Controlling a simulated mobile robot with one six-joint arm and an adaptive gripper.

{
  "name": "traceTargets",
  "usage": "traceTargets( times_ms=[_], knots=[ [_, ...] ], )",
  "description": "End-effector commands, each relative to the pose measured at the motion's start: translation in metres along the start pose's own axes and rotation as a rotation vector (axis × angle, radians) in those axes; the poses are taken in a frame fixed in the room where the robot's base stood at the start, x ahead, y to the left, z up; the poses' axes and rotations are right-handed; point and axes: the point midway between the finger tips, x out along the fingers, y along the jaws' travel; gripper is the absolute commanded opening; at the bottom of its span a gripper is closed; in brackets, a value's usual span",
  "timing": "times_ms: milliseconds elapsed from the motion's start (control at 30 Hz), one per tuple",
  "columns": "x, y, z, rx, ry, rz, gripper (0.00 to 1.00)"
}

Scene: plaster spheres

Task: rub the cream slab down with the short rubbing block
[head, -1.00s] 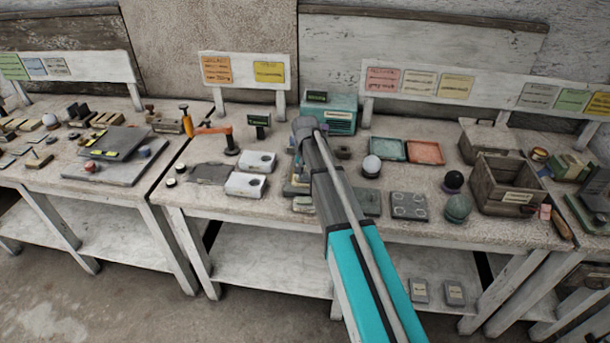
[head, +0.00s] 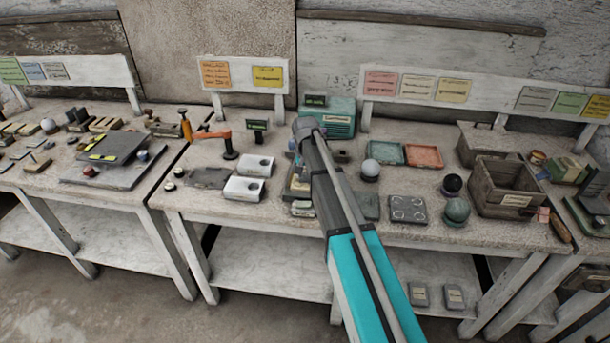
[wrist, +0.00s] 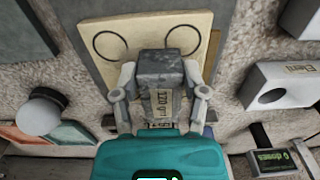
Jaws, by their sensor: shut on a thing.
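My gripper (wrist: 160,92) is shut on the short rubbing block (wrist: 158,72), a grey-topped block with a tan label reading something like "120 grit". The block is between the two fingers in the wrist view. The cream slab (wrist: 142,28) lies beyond and beneath it, with two dark rings drawn on its face. The block overlaps the slab in this view; I cannot tell whether they touch. In the head view my arm hides the gripper, the block and most of the slab.
White blocks with round holes (head: 243,189) stand left of my arm. Pale and dark spheres (head: 371,168) on stands, a grey plate with rings (head: 407,209), teal and orange trays (head: 424,156) and a wooden crate (head: 507,187) stand to the right. A teal box (head: 340,120) is behind.

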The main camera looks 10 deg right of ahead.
Motion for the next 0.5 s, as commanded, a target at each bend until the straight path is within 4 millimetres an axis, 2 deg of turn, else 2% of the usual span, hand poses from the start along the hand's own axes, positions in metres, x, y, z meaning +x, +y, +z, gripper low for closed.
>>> traceTargets(
  times_ms=[167,500],
  knots=[
    [0.0,0.0,0.001,0.0,0.002,0.0,0.0],
    [-0.001,0.0,0.018,0.0,0.0,0.0,0.0]
  ],
)
